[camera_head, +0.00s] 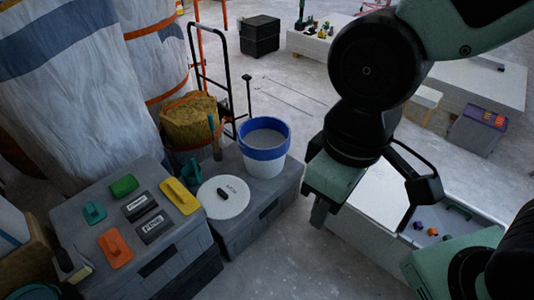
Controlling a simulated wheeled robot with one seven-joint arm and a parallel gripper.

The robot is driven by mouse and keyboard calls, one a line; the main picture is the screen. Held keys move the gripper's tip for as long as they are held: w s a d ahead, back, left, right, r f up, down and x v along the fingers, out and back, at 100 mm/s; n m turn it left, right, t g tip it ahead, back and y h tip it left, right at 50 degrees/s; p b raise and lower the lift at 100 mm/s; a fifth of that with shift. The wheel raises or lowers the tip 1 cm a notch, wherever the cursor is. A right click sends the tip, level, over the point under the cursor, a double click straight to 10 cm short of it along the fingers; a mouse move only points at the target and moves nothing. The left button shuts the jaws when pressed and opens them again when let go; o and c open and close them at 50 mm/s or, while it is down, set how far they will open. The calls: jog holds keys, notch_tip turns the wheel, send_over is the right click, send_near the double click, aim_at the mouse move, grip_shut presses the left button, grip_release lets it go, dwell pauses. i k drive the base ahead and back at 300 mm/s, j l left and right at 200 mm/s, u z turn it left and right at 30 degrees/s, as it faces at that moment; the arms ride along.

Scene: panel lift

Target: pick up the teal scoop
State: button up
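A teal tool with a raised handle (94,211) lies on the left grey case. A second, darker teal piece (191,173) shows behind the yellow float, near the white lid; its shape is partly hidden. I cannot tell for sure which one is the scoop. My gripper (318,213) hangs pointing down over the floor, right of the blue-rimmed bucket and apart from both teal pieces. Only one grey fingertip shows clearly, so its opening cannot be seen. Nothing is visibly held.
The left grey case (190,258) also carries green, orange, yellow and black pieces. A white round lid (223,207) and a white bucket with a blue rim (264,167) stand on the lower case. An ochre sack (190,120) is behind. Floor (285,265) is clear in front.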

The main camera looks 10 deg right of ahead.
aim_at(192, 175)
jog(key=u, duration=0.3)
jog(key=i+l+u, duration=0.1)
jog(key=u, duration=0.3)
jog(key=i+l+u, duration=0.2)
jog(key=u, duration=0.25)
jog(key=i+l+u, duration=0.25)
jog(key=u, duration=0.15)
jog(key=i+l, duration=0.15)
jog(key=l, duration=0.2)
jog(key=i+l, duration=0.15)
jog(key=l, duration=0.2)
jog(key=i+l, duration=0.15)
jog(key=l, duration=0.2)
